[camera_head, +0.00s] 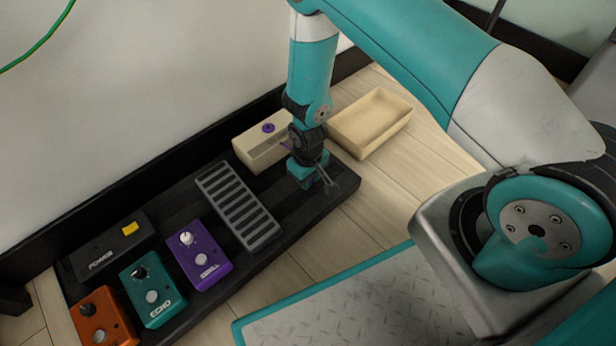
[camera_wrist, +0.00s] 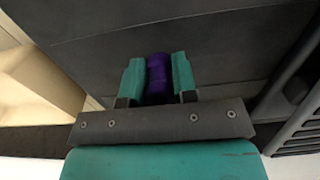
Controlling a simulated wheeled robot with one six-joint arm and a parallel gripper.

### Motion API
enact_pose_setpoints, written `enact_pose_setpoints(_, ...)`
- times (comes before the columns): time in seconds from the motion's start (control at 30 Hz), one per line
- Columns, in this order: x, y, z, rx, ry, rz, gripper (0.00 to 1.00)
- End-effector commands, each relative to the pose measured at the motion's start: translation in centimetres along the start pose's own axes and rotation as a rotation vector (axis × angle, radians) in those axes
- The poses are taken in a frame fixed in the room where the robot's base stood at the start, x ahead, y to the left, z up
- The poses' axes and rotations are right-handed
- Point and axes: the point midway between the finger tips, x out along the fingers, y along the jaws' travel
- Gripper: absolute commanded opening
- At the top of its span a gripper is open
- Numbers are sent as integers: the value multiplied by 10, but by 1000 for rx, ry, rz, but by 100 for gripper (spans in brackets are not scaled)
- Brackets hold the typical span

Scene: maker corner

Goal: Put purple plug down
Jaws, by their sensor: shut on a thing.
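My gripper (camera_wrist: 157,82) has its two teal fingers closed on the sides of the purple plug (camera_wrist: 158,68) in the wrist view. The plug's upper end shows between the fingertips, with the dark board behind it. In the head view my gripper (camera_head: 312,178) points down low over the right end of the black pedalboard (camera_head: 345,186). The plug is hidden there by the gripper. I cannot tell whether the plug touches the board.
A cream box (camera_head: 258,158) with a purple round mark on top stands left of my gripper. An open cream tray (camera_head: 392,132) lies to the right. A slatted grey pedal (camera_head: 238,207), a purple pedal (camera_head: 199,256), a teal pedal (camera_head: 152,290) and an orange pedal (camera_head: 103,320) sit leftward.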

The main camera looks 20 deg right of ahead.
Motion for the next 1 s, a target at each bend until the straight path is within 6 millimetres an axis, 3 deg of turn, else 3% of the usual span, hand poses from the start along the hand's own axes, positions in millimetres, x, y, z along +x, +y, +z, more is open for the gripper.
enact_pose_setpoints(0.4,11,0,0,0,0,0,0)
enact_pose_setpoints(0.43,11,0,0,0,0,0,29)
enact_pose_setpoints(0.53,10,0,0,0,0,0,52)
enact_pose_setpoints(0.83,8,0,0,0,0,0,52)
enact_pose_setpoints(1.0,-15,0,-1,0,1,0,52)
